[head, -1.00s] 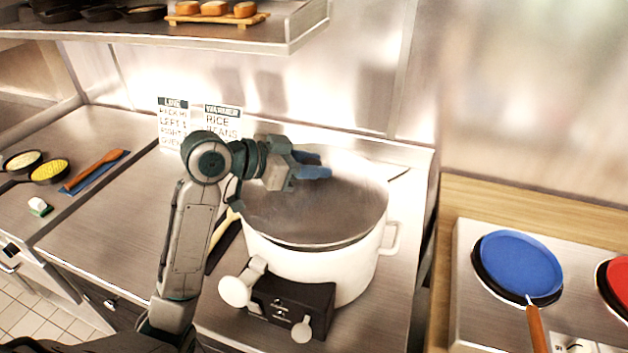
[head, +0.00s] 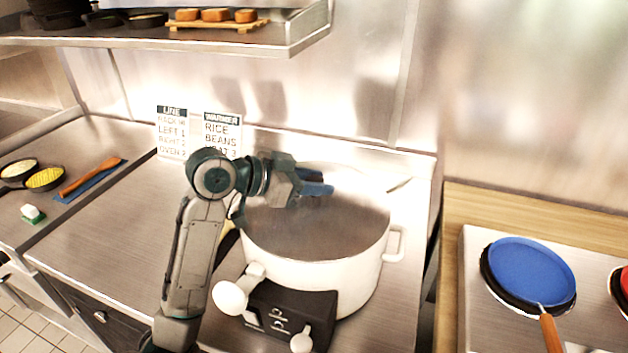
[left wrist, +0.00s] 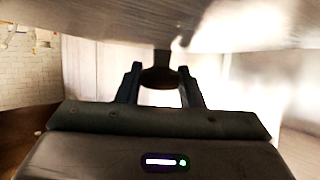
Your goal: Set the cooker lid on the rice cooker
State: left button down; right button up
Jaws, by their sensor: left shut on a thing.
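The rice cooker (head: 330,280) is a large white pot with a side handle and a black control box at its front, in the middle of the head view. The cooker lid (head: 320,228) is a wide grey metal disc over its mouth, roughly level with the rim. I cannot tell whether it rests all round. My left gripper (head: 318,189) is above the lid's back left part, shut on its dark knob, which shows between the fingers in the left wrist view (left wrist: 160,77). The lid's blurred metal surface fills the top there. My right gripper is out of view.
A blue pan (head: 530,268) stands on the right counter, with a red one at the edge. Signs (head: 222,135) stand behind my left arm. A shelf (head: 250,42) hangs at upper left. Small pans and a wooden spoon (head: 90,178) lie far left. The counter left of my arm is clear.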

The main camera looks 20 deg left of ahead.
pick_arm(q)
jog(key=c, duration=1)
grip_release()
jog(key=shift+f, duration=0.1)
jog(key=shift+o, duration=0.2)
jog(key=shift+r, duration=0.25)
jog(key=shift+a, duration=0.1)
jog(key=b+v, duration=0.1)
jog(key=v, duration=0.5)
jog(key=shift+s+a+r+b, duration=0.15)
jog(key=shift+s+a+b, duration=0.1)
jog(key=shift+b, duration=0.05)
jog(key=shift+b+v, duration=0.6)
jog(key=shift+v, duration=1.3)
jog(key=shift+s+a+r, duration=0.35)
jog(key=shift+s, duration=0.15)
